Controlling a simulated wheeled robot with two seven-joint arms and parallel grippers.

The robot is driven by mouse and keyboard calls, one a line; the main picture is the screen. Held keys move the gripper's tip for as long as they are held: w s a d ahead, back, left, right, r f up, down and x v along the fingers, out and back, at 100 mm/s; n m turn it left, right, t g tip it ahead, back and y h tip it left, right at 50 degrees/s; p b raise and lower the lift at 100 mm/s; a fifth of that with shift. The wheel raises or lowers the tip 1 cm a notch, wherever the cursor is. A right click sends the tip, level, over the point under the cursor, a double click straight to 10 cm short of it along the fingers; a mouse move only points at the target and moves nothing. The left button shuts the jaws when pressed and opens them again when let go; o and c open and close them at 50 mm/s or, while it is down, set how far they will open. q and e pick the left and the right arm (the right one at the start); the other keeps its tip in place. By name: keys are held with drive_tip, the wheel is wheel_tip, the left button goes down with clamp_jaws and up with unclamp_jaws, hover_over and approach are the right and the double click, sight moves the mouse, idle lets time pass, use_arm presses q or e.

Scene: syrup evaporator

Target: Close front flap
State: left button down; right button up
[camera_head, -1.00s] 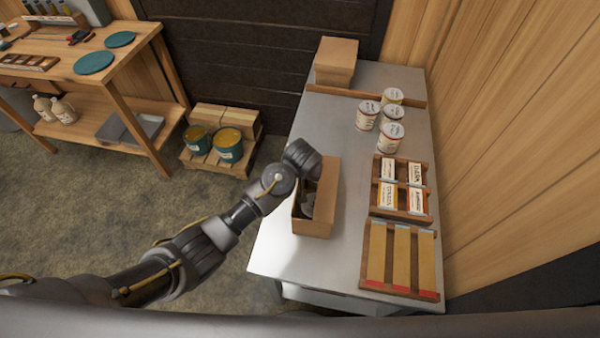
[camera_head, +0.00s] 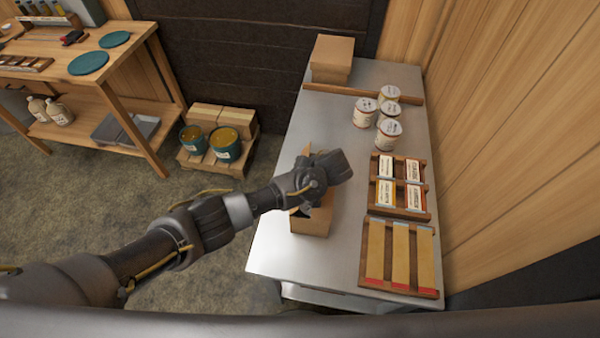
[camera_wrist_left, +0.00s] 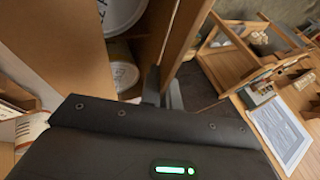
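An open cardboard box (camera_head: 313,222) stands on the metal table, partly hidden by my left arm. My left gripper reaches over it from the left; its fingertips are hidden in the head view. In the left wrist view, a brown cardboard panel (camera_wrist_left: 60,50) fills the left, and round white lids (camera_wrist_left: 122,72) show inside the box. The dark fingertips of my left gripper (camera_wrist_left: 162,90) are close to the lower end of a narrow cardboard wall or flap (camera_wrist_left: 184,38). I cannot tell whether they touch it or which flap it is. My right gripper is not in view.
On the metal table (camera_head: 272,250) stand several white cans (camera_head: 388,133), a wooden rack of labelled packets (camera_head: 399,187), a rack with yellow strips (camera_head: 399,258) and a closed carton (camera_head: 332,60). A wooden wall is right. A workbench (camera_head: 60,62) stands far left.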

use_arm(q)
drive_tip(key=shift+d+f+m+y+b, duration=0.15)
drive_tip(key=shift+y+b, duration=0.2)
drive_tip(key=shift+y, duration=0.15)
drive_tip(key=shift+d+f+m+y+b, duration=0.15)
drive_tip(key=shift+y+b, duration=0.15)
drive_tip(key=shift+y, duration=0.2)
drive_tip(key=shift+r, duration=0.1)
drive_tip(key=c, duration=1.6)
unclamp_jaws()
drive_tip(key=shift+c, duration=0.2)
drive_tip(key=shift+d, duration=0.1)
